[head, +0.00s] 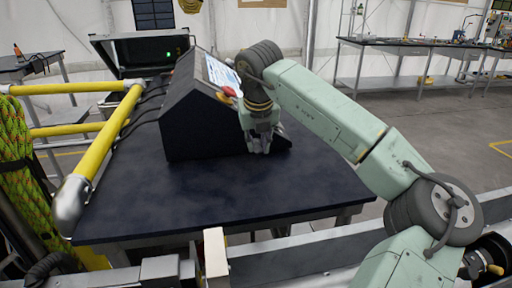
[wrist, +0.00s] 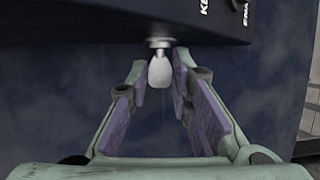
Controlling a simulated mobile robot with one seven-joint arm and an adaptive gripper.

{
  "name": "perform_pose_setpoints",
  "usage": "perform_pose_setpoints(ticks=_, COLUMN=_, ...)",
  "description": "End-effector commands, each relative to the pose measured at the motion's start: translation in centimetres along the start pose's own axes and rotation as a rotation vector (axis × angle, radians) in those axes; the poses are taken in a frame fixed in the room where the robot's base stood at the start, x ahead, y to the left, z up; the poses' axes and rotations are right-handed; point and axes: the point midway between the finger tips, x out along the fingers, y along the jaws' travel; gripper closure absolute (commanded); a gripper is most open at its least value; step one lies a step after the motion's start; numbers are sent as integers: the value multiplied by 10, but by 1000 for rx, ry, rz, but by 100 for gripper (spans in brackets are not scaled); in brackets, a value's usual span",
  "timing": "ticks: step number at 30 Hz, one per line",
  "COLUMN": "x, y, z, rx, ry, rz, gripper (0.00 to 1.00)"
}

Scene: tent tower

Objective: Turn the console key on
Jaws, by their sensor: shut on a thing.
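The console (head: 205,115) is a dark sloped box standing on the dark table. A screen and a red button are on its sloped top. The console key (wrist: 159,70) is a small pale grey key in a round metal lock on the console's dark face (wrist: 100,22). My gripper (head: 262,146) is low against the console's right side, and the key is hidden there in the head view. In the wrist view my gripper (wrist: 160,80) has its purple-padded fingers on both sides of the key, shut on it. Partly cropped white lettering shows above the lock.
The dark table top (head: 230,190) is clear in front of the console. Yellow rails (head: 105,130) and a green rope bundle (head: 22,170) stand at the left. An open black case (head: 140,55) with a green light is behind. Workbenches (head: 400,45) are far right.

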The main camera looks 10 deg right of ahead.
Motion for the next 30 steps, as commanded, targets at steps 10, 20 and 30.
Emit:
perform_pose_setpoints(ticks=10, x=-1, y=-3, z=1, rx=38, ry=-4, rz=87, gripper=100)
perform_pose_setpoints(ticks=20, x=-1, y=-3, z=1, rx=39, ry=-4, rz=91, gripper=100)
perform_pose_setpoints(ticks=30, x=0, y=-3, z=1, rx=38, ry=-2, rz=90, gripper=62)
